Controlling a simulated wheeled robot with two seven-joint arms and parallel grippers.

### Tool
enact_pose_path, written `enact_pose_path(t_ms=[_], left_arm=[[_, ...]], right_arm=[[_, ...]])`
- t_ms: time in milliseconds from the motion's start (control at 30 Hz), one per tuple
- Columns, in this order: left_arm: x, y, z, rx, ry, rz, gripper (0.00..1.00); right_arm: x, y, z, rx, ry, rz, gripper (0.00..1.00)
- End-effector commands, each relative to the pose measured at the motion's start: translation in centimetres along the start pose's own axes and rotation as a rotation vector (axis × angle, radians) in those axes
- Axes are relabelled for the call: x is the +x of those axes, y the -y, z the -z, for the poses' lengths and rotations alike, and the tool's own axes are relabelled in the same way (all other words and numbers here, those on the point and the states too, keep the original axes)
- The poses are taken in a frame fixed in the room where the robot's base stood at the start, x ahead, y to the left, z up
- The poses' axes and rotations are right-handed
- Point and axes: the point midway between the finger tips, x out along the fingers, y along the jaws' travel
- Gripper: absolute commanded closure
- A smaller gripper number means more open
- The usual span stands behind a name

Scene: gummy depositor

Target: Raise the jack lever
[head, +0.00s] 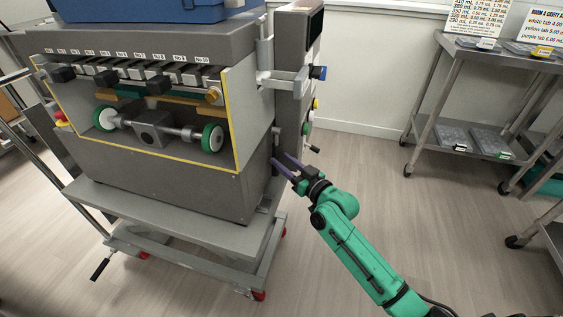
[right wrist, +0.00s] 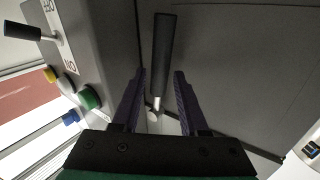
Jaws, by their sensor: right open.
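A lever with a black grip and a short metal shaft, which I take for the jack lever (right wrist: 163,55), is on the grey side of the machine in the right wrist view. Its grip runs up the picture from a pale pivot between my fingers. My right gripper (head: 282,162) is open beside the machine's lower right side in the head view. In the right wrist view its dark purple fingers (right wrist: 160,74) stand on either side of the lever's lower part. I cannot tell how deep the lever sits between them. My left gripper is not in view.
The grey depositor machine (head: 190,180) stands on a wheeled cart (head: 200,243). A second black-handled lever (right wrist: 22,31) is by an ON/OFF label, near a green button (right wrist: 89,97). A black handle (head: 100,269) juts from the cart's lower left. Floor right of the machine is clear; a metal table (head: 480,62) stands beyond.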

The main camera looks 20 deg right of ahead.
Motion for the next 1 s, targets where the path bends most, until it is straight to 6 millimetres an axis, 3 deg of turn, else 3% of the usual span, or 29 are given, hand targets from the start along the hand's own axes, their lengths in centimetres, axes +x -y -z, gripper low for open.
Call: enact_pose_path(t_ms=[100, 333, 367, 467, 1000], left_arm=[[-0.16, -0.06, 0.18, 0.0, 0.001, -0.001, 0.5], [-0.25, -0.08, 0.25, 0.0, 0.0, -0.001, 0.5], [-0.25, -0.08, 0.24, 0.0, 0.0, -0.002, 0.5], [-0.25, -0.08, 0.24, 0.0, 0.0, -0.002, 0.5], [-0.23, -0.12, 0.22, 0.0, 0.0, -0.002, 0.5]], right_arm=[[1.13, 0.06, 0.01, -0.001, -0.001, 0.001, 0.57], [1.26, 0.08, -0.01, -0.001, 0.001, 0.001, 0.57], [1.25, 0.07, -0.01, -0.001, 0.001, 0.001, 0.61], [1.24, 0.06, -0.01, -0.001, 0.001, 0.001, 0.99], [1.21, 0.04, -0.03, -0.001, 0.001, 0.001, 1.0]])
